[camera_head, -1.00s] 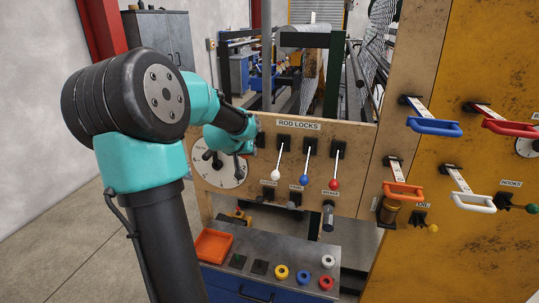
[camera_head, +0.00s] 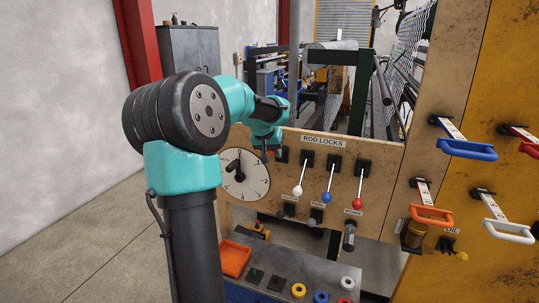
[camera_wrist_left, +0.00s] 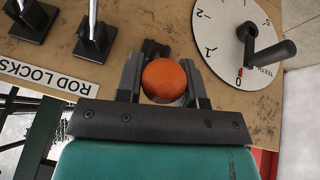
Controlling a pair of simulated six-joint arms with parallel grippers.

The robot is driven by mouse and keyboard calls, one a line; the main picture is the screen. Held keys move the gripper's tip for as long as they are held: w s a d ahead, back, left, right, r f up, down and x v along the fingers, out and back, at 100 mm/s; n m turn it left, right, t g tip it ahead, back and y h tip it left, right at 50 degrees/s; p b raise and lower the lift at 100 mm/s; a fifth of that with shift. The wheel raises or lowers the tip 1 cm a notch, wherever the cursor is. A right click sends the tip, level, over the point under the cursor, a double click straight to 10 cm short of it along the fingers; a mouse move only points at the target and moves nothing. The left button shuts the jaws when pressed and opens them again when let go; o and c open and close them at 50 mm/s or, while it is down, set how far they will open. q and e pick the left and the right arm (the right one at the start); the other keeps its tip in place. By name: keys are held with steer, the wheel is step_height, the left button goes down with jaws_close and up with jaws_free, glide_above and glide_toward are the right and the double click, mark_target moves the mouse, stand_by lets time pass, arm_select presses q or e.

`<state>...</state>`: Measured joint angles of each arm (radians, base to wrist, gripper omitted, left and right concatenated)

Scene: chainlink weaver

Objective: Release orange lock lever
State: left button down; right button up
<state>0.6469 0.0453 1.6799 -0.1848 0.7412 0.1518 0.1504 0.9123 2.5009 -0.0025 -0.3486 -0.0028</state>
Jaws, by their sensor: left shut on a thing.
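The orange lock lever's round knob (camera_wrist_left: 164,80) sits between the two dark fingers of my left gripper (camera_wrist_left: 163,92) in the left wrist view. The fingers are shut on it, one on each side. In the head view my left gripper (camera_head: 266,148) is at the left end of the ROD LOCKS row, beside the white-knobbed lever (camera_head: 298,190). My gripper and forearm mostly hide the orange lever there. The lever's dark base shows partly behind the knob in the wrist view. My right gripper is not in view.
Blue-knobbed (camera_head: 327,197) and red-knobbed (camera_head: 357,203) levers hang down farther right. A numbered dial (camera_head: 244,182) with a handle is just left of my gripper. An orange tray (camera_head: 235,259) and colored rings lie on the bench below. Handles line the yellow panel at right.

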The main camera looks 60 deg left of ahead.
arm_select(q)
steer(key=shift+r, duration=0.15)
steer(key=c, duration=0.8)
jaws_free()
steer(key=v, duration=1.7)
steer(key=shift+r, duration=0.15)
